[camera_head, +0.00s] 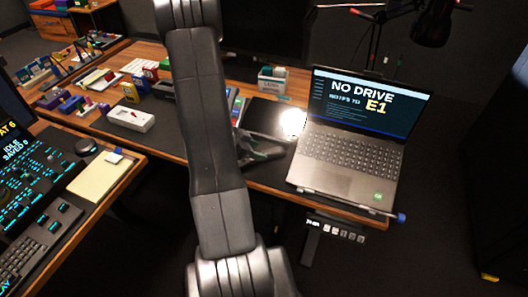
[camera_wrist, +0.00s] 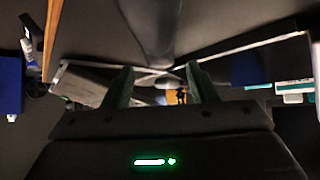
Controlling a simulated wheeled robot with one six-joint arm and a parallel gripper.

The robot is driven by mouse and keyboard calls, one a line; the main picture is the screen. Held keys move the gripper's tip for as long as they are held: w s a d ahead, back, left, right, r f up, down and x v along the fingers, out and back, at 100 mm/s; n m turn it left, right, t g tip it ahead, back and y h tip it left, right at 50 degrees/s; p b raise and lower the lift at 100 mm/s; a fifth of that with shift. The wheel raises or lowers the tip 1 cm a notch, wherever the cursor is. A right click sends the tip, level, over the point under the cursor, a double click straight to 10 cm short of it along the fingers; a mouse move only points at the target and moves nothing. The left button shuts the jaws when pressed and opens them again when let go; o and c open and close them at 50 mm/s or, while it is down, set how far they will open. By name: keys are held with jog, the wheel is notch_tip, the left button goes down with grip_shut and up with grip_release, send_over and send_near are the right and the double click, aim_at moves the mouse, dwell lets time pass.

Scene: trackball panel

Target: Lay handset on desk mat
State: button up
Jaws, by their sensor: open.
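My gripper (camera_head: 262,151) is over the desk's front part, left of the laptop, partly hidden behind my arm. In the wrist view its two fingers (camera_wrist: 160,86) stand apart, with nothing clearly held between them. A dark mat (camera_head: 166,133) covers part of the wooden desk left of my arm. I cannot pick out the handset with certainty; it may be hidden by my arm or gripper.
An open laptop (camera_head: 345,165) stands at the desk's right end. A dark slab (camera_head: 262,118) with bright glare lies behind my gripper. Small boxes (camera_head: 141,78) crowd the back left. A console (camera_head: 40,200) and yellow pad (camera_head: 100,178) are at the near left.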

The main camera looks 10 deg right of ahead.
jog(key=v, duration=0.7)
jog(key=shift+a+r, duration=0.1)
